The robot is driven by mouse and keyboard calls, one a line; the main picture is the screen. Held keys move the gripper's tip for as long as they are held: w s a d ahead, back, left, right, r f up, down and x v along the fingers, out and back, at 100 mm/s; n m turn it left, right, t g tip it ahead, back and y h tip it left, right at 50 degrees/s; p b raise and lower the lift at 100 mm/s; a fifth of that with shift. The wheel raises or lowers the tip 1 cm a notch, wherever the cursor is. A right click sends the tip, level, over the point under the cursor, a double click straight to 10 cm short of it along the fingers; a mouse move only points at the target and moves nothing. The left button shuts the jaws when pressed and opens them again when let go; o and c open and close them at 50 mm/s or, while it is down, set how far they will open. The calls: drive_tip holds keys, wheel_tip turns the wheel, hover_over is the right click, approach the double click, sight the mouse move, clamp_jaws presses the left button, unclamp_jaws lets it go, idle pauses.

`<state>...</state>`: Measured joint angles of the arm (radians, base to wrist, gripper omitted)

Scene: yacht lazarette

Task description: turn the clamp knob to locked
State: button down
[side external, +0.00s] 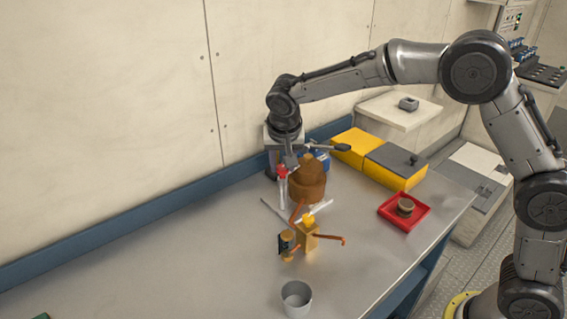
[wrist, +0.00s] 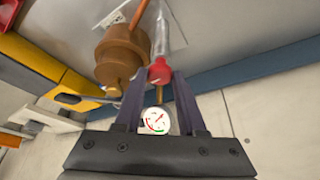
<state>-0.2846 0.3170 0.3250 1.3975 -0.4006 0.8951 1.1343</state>
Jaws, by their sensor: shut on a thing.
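A red knob-like piece (side external: 282,171) sits at the top of a pale upright shaft (side external: 282,195) at the back of the bench. It also shows in the wrist view (wrist: 159,71), between the ends of the dark fingers. My gripper (side external: 284,163) points down and is shut on this red piece. I cannot tell for certain that it is the clamp knob. A brass block with a yellow top (side external: 309,236) and copper pipes stands in front, apart from my gripper. The fingers hide part of the red piece, and I see no lock marking.
A brown stepped body (side external: 308,182) stands close to the right of my gripper. Yellow and grey boxes (side external: 356,146), a red tray (side external: 391,213) with a round piece, and a grey cup (side external: 297,299) are on the bench. A round dial (wrist: 156,121) shows between the fingers.

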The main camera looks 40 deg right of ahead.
drive_tip(key=shift+a+m, duration=0.1)
drive_tip(key=shift+m, duration=0.5)
drive_tip(key=c, duration=0.5)
unclamp_jaws()
drive_tip(key=shift+g, duration=0.3)
drive_tip(key=shift+r, duration=0.1)
drive_tip(key=v, duration=1.3)
drive_tip(key=shift+a+r, duration=0.25)
drive_tip(key=shift+s, duration=0.1)
